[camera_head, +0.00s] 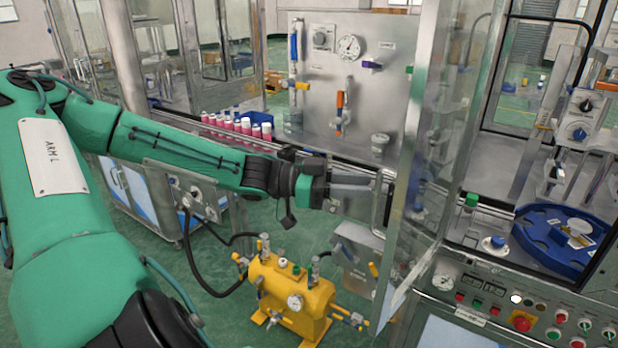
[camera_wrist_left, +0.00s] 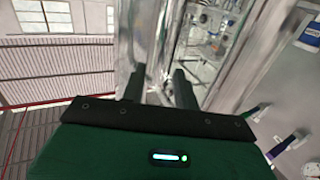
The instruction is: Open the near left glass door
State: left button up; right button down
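The near left glass door (camera_head: 432,130) is a tall clear panel in a metal frame in the head view. It stands angled out toward me from the machine front, so it looks ajar. A metal bar handle (camera_head: 379,205) is on its left edge. My left gripper (camera_head: 372,182) reaches in from the left, with its fingertips at the handle. In the left wrist view the fingers (camera_wrist_left: 158,85) are apart with bright metal between and beyond them; whether they touch the handle I cannot tell. My right gripper is in neither view.
A yellow tank (camera_head: 290,295) with valves and hoses stands on the floor below my left arm. A button panel (camera_head: 520,310) and a blue round fixture (camera_head: 560,235) are right of the door.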

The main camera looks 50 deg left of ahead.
pick_arm(q)
jog(key=b+v, duration=0.2)
jog(key=v, duration=0.7)
jog(key=shift+s+a+b, duration=0.2)
jog(key=shift+b, duration=0.1)
